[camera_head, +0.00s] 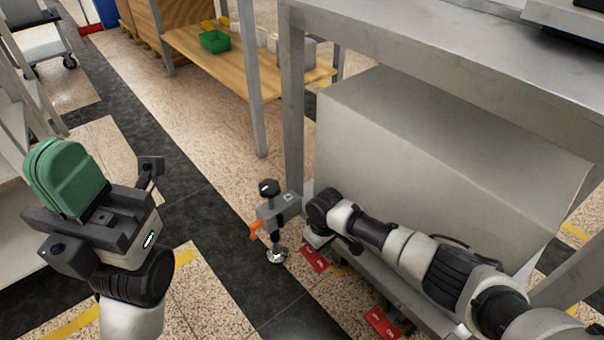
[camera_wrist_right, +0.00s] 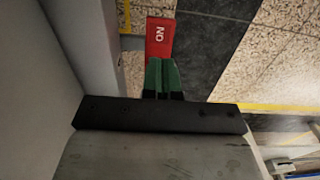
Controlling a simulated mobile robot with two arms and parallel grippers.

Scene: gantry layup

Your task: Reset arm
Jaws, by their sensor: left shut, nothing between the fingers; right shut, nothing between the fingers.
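My left gripper (camera_head: 66,178) is at the left of the head view, raised above the floor, its green fingers shut together and empty. My right arm comes in from the lower right of the head view, in front of a large grey box-like body. Its fingers are hidden there. In the right wrist view my right gripper (camera_wrist_right: 162,72) shows green fingers side by side, shut and empty. They point at a red tab (camera_wrist_right: 159,38) with white letters. I cannot tell whether the fingertips touch it.
A metal table (camera_head: 470,60) with a grey body (camera_head: 420,120) stands at the right. By its leg is a grey foot with an orange lever (camera_head: 255,229). Red tabs (camera_head: 313,257) sit low along the base. A wooden bench (camera_head: 235,60) holds a green bin (camera_head: 214,41). Floor between is open.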

